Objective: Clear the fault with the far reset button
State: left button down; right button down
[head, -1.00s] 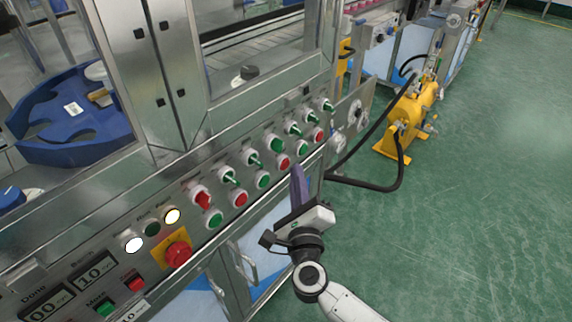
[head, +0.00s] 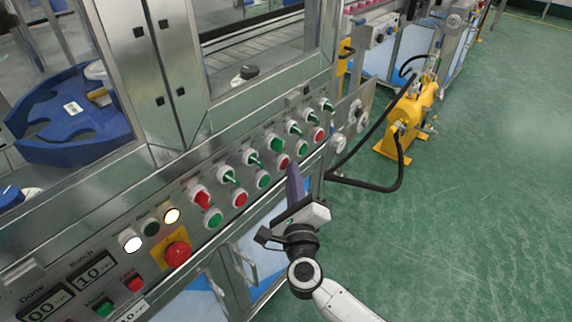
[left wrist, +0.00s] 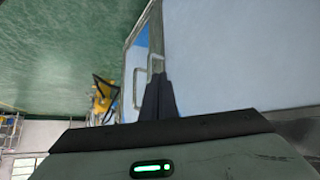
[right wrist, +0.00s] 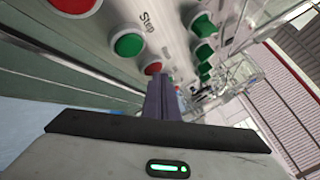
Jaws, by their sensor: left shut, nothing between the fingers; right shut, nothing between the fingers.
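The control panel carries a lower row of round push buttons in green and red below a row of selector knobs. My right gripper (head: 293,172) is shut and empty, its fingertips just in front of the panel's lower edge, close to a red button (head: 282,161). In the right wrist view the right fingertips (right wrist: 158,80) lie close to a red button (right wrist: 152,68); contact cannot be told. A green button (right wrist: 128,42) is to the left. Which button is the far reset button cannot be read. My left gripper (left wrist: 158,80) shows only in the left wrist view, shut and empty.
A red emergency knob (head: 177,253) on a yellow plate and lit white lamps (head: 172,215) sit nearer on the panel. A yellow machine (head: 408,120) with a black hose stands beyond. Green floor to the right is clear.

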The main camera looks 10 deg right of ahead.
jog(key=shift+w, duration=0.1)
dwell(0.5)
jog(key=shift+s+d, duration=0.45)
jog(key=shift+s, duration=0.2)
jog(key=s+d+p, duration=0.1)
jog(key=s, duration=0.1)
jog(key=s+d, duration=0.2)
jog(key=shift+p, duration=0.4)
dwell(0.4)
